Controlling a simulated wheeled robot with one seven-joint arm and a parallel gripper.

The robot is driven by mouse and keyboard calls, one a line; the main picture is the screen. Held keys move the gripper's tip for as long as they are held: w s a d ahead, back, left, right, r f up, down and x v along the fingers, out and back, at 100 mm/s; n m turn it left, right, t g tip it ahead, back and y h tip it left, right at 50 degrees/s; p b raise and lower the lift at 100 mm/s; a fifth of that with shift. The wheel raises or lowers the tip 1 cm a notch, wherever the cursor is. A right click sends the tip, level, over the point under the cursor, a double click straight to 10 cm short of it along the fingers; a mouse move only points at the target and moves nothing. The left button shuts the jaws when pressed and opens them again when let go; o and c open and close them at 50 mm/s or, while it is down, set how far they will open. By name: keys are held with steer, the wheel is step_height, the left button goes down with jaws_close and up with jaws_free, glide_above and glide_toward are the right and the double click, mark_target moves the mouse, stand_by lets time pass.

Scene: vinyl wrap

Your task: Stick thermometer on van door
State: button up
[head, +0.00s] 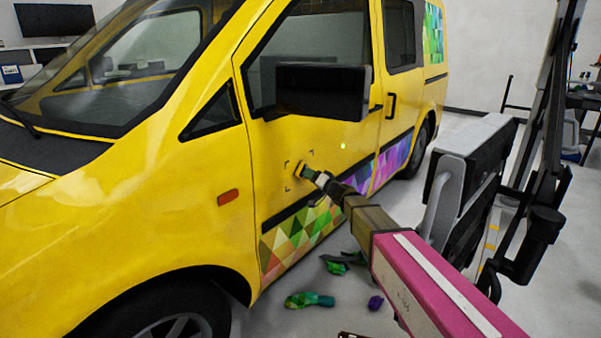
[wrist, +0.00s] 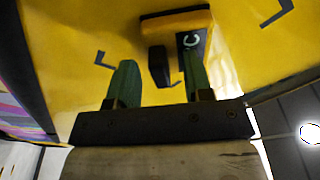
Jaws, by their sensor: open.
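The yellow van door (head: 290,130) fills the middle of the head view. Dark corner marks frame a patch on it. A small yellow and black device, which looks like the thermometer (head: 299,168), is at the door inside these marks. In the wrist view the thermometer (wrist: 174,25) shows its yellow body and a black part projecting between my fingers. My gripper (head: 311,173) is at the thermometer, and in the wrist view its green fingers (wrist: 158,66) stand apart. The right finger overlaps the thermometer's dark right end; I cannot tell whether they touch.
The black side mirror (head: 322,92) juts out above my gripper. Colourful wrap triangles (head: 300,238) cover the lower door. Crumpled wrap scraps (head: 309,300) lie on the floor below.

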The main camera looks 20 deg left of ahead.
steer(key=v, duration=1)
steer(key=shift+d, duration=0.2)
steer(key=shift+s, duration=0.1)
